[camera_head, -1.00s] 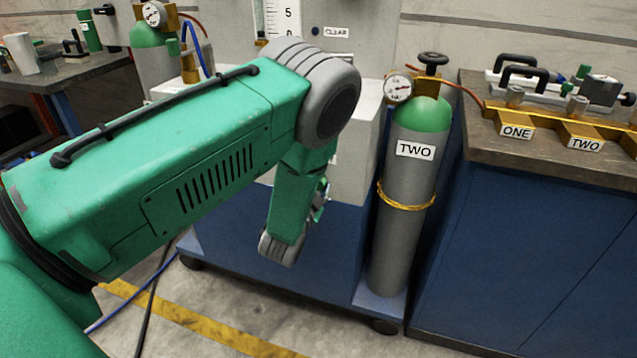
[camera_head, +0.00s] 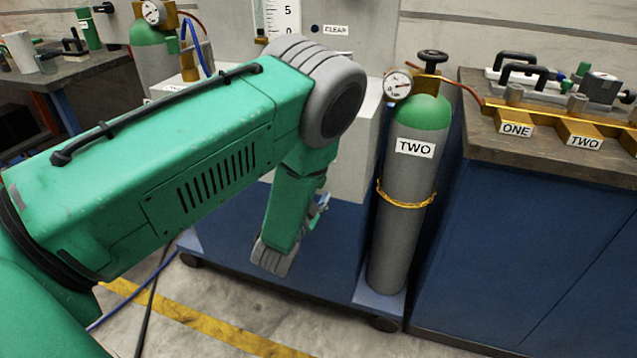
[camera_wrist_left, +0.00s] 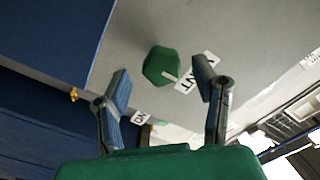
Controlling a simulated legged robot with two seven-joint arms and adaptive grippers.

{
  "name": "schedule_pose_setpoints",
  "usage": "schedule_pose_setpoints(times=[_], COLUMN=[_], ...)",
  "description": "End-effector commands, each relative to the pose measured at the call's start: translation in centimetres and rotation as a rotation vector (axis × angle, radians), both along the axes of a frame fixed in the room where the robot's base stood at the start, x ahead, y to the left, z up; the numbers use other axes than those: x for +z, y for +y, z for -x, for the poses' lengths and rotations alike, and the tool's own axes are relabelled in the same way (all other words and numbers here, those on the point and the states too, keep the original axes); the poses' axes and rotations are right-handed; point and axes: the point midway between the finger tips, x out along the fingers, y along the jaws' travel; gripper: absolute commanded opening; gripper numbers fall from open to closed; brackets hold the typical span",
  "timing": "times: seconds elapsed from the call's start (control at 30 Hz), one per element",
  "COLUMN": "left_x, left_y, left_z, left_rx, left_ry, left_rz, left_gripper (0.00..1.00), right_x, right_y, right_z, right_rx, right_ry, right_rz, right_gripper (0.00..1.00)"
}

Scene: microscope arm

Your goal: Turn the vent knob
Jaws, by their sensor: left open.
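The vent knob (camera_wrist_left: 161,66) is green with a pale pointer mark and sits on a grey panel in the left wrist view. A white label reading "VENT" (camera_wrist_left: 199,72) is beside it, partly covered by a finger. My left gripper (camera_wrist_left: 162,80) is open, its two fingers on either side of the knob in the picture. The knob appears beyond the fingertips; whether they touch it I cannot tell. In the head view my left arm hides the knob, and only a bit of the left gripper (camera_head: 318,207) shows behind the forearm. My right gripper is not in view.
A grey gas cylinder (camera_head: 398,225) labelled "TWO" stands right of my arm on the blue cart (camera_head: 325,270). A workbench (camera_head: 530,240) with brass blocks is further right. Another bench (camera_head: 95,65) is at the back left. Hoses lie on the floor.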

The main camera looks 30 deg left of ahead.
Motion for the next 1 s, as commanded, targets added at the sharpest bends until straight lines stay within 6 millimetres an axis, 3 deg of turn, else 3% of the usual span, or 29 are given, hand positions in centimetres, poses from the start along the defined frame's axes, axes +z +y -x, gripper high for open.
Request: schedule_pose_setpoints(times=[0.2,0.43,1.0], left_x=[-0.2,-0.2,-0.2], left_y=[-1.2,-2.0,-2.2], left_z=[4.7,8.1,8.9], left_rx=[-0.001,-0.002,-0.001], left_ry=[0.007,0.005,0.002], left_rz=[0.000,0.000,0.000], left_gripper=[0.54,0.54,0.54], right_x=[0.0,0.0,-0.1], right_y=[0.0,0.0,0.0], right_z=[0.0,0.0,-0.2], right_rx=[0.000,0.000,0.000], right_ry=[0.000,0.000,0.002], right_rz=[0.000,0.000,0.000], right_gripper=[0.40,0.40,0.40])
